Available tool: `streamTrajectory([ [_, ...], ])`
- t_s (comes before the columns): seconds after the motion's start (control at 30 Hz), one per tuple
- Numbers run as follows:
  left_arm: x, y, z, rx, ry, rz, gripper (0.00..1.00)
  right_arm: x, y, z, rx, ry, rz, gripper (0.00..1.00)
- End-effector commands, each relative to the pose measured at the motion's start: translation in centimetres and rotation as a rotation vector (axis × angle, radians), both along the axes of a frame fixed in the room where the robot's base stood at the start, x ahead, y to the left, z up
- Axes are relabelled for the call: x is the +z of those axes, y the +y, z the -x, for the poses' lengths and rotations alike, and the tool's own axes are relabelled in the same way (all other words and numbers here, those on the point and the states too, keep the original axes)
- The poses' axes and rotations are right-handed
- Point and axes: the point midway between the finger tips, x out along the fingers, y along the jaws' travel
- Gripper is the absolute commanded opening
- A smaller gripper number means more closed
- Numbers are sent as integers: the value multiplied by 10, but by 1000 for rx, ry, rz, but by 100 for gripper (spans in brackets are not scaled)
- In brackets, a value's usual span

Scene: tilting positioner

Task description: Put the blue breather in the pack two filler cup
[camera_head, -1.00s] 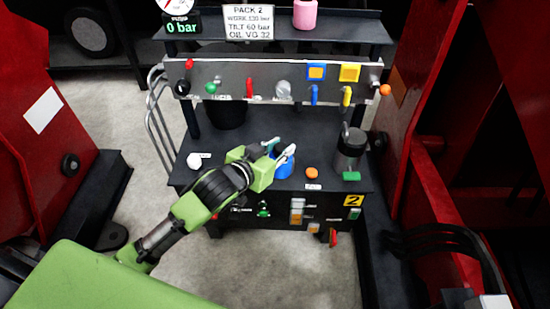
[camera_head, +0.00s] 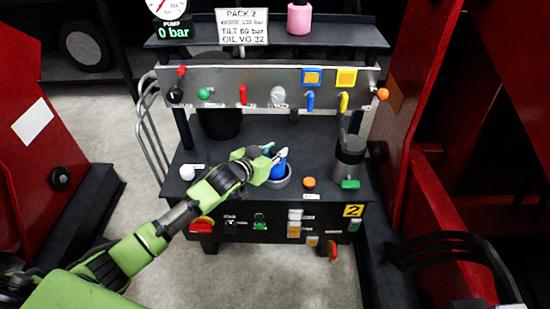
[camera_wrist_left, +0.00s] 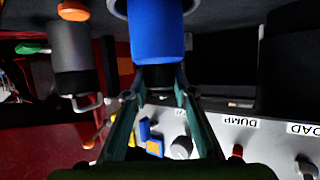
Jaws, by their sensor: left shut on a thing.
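The blue breather (camera_head: 279,166) is between the fingers of my left gripper (camera_head: 272,153), which is shut on its upper part. The breather stands roughly upright, with its lower end at the grey round filler cup (camera_head: 287,182) on the black pack bench. In the left wrist view the breather (camera_wrist_left: 158,30) extends from my left gripper (camera_wrist_left: 155,88) towards the cup's rim (camera_wrist_left: 117,8), which curves around its far end. How deep it sits inside the cup is hidden. The sign reads PACK 2. My right gripper is in neither view.
A grey canister (camera_head: 350,158) with a green lever and an orange knob (camera_head: 309,183) are right of the cup. A white cap (camera_head: 187,172) is left. A panel of coloured levers (camera_head: 270,88) stands behind. Red structures flank the bench.

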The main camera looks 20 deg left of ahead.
Motion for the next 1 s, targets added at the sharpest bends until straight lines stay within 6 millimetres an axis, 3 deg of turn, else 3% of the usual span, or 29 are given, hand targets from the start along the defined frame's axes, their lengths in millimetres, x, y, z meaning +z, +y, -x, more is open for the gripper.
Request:
streamTrajectory([
  [0.13,-19,-1,0,-1,0,2,0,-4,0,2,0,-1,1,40],
  [0.53,-22,-1,1,-1,-1,2,0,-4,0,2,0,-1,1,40],
  [0.57,-23,-1,1,-1,2,1,27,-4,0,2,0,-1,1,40],
  [0.6,-23,-1,1,-1,1,0,37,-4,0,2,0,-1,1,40],
  [0.63,-23,-1,1,-1,2,0,41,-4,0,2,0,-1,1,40],
  [1.0,-20,0,1,-1,1,-1,41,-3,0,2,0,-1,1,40],
])
